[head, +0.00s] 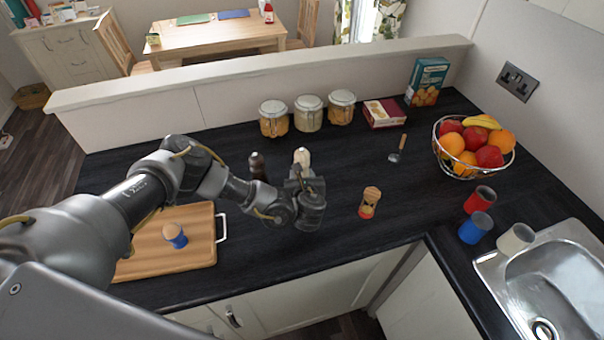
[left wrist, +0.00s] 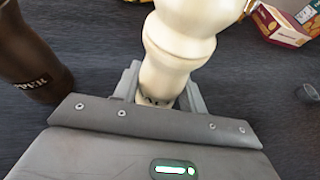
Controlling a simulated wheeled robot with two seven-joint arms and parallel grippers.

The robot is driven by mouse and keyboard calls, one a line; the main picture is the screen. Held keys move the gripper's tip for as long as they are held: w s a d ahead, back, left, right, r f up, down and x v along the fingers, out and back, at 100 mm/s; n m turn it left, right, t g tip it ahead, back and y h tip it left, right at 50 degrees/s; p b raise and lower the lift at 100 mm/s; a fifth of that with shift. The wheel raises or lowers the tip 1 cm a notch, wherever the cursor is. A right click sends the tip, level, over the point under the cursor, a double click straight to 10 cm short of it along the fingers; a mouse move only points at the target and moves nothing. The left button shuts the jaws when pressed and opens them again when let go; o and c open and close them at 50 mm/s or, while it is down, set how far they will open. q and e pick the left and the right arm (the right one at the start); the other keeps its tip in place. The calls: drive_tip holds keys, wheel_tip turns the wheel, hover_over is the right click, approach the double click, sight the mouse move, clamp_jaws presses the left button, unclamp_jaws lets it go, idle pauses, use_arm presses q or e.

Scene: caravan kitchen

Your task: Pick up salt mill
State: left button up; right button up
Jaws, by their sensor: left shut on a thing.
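The cream salt mill (head: 302,156) is upright on or just above the dark worktop, behind my left gripper (head: 300,178). In the left wrist view the salt mill (left wrist: 178,45) stands between the two grey fingers of my left gripper (left wrist: 162,92), which are shut on its lower body. Its base is hidden by the gripper, so I cannot tell whether it touches the worktop. The dark brown pepper mill (head: 257,166) stands just left of it and also shows in the left wrist view (left wrist: 28,55), apart from the fingers. My right gripper is not in view.
Several lidded jars (head: 308,113) stand behind, beside a red box (head: 383,113). A wooden board (head: 190,255) with a blue-banded cup (head: 175,236) lies left. An hourglass-shaped item (head: 369,203) stands right. A fruit basket (head: 474,172), cups and sink (head: 560,290) are further right.

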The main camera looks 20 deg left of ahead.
use_arm(q)
drive_tip(key=shift+r, duration=0.1)
drive_tip(key=shift+r, duration=0.5)
drive_tip(key=s+r+p, duration=0.6)
drive_tip(key=s+r, duration=0.6)
drive_tip(key=s, duration=0.2)
drive_tip(key=shift+a+p, duration=0.3)
drive_tip(key=shift+f, duration=0.1)
